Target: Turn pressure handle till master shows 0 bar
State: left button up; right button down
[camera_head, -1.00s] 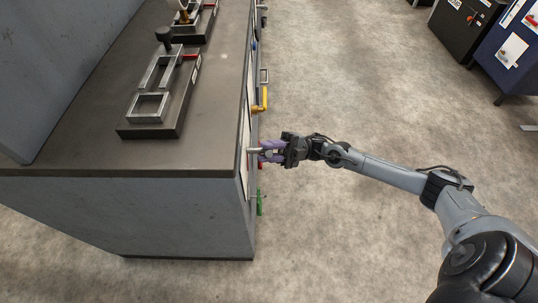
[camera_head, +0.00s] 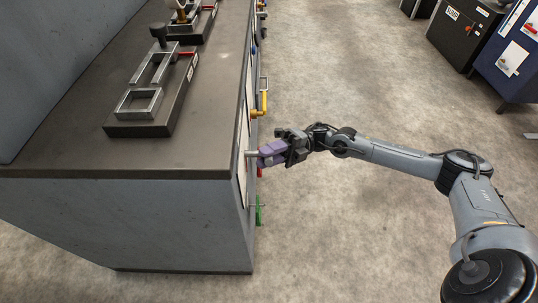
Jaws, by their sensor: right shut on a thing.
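My right gripper (camera_head: 272,152) reaches in from the right to the side panel of the grey cabinet (camera_head: 130,215). Its purple fingers are shut on a small metallic handle (camera_head: 251,154) that sticks out from the panel. Whether this is the pressure handle cannot be told from its look alone. The panel is seen almost edge-on, so no master gauge or its reading shows. My left gripper is not in view.
A yellow handle (camera_head: 260,106) sticks out farther along the panel, and a green one (camera_head: 259,212) sits lower and nearer. A metal fixture (camera_head: 150,95) stands on the cabinet top. Open floor (camera_head: 350,230) lies right of the cabinet.

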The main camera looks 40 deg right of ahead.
jog(key=c, duration=1)
grip_release()
jog(key=shift+a, duration=0.1)
jog(key=shift+d, duration=0.45)
jog(key=shift+p+v, duration=1.35)
jog(key=shift+v, duration=3.65)
jog(key=shift+f, duration=0.1)
